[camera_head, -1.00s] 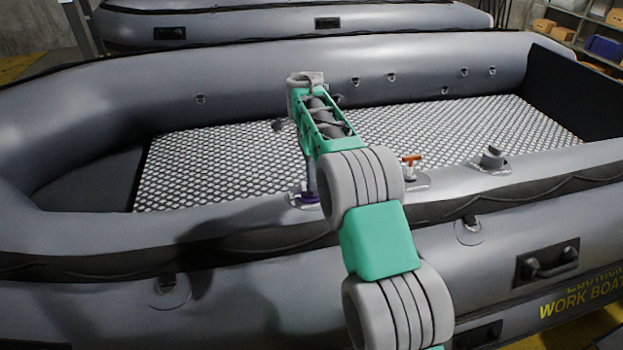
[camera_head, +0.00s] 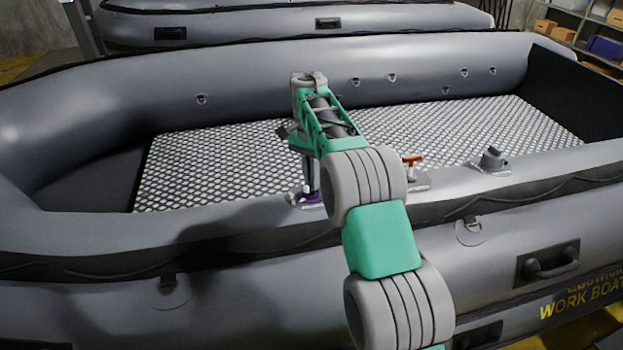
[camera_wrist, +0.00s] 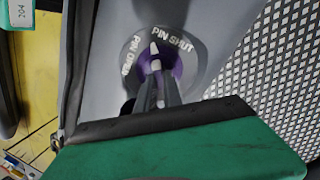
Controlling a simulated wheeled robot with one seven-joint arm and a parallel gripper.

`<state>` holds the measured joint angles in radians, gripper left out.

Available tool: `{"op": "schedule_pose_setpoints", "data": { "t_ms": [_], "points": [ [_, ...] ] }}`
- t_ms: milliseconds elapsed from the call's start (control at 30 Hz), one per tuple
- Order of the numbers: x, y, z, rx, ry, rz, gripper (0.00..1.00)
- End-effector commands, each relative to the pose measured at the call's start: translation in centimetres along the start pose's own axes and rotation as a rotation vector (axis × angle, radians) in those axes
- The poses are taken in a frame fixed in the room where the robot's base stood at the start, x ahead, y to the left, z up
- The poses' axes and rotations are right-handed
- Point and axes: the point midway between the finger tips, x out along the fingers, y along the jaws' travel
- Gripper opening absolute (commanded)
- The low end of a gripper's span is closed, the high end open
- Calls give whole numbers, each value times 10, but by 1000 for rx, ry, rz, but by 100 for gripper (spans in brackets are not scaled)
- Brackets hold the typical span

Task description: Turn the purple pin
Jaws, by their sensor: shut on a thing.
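The purple pin (camera_wrist: 172,64) sits on a round grey base (camera_wrist: 193,82) on the boat's tube, in the wrist view. The base bears the white words "PIN OPEN" at left and "PIN SHUT" at upper right. A pale mark on the pin points up in the picture, roughly between the two labels. My gripper (camera_wrist: 157,82) is shut on the pin, with its dark fingers hiding part of it. In the head view the purple pin (camera_head: 305,198) shows low on the near tube, below my gripper (camera_head: 311,186).
An orange-red T-handle (camera_head: 412,159) and a grey fitting (camera_head: 492,158) stand on the near tube to the right. The boat floor (camera_head: 220,165) is a clear patterned panel. Another inflatable boat (camera_head: 290,22) lies behind. A shelf with boxes (camera_head: 603,47) is at the far right.

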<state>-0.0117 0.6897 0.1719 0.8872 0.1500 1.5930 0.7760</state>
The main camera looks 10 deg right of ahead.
Motion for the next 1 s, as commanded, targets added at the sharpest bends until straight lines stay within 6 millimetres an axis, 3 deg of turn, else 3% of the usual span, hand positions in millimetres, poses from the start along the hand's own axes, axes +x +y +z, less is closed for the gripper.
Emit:
{"op": "schedule_pose_setpoints", "data": {
  "t_ms": [600,1000],
  "points": [
    [-1,-3,1,-577,1,0,0],
    [-2,-4,2,-843,0,1,0]
  ]
}}
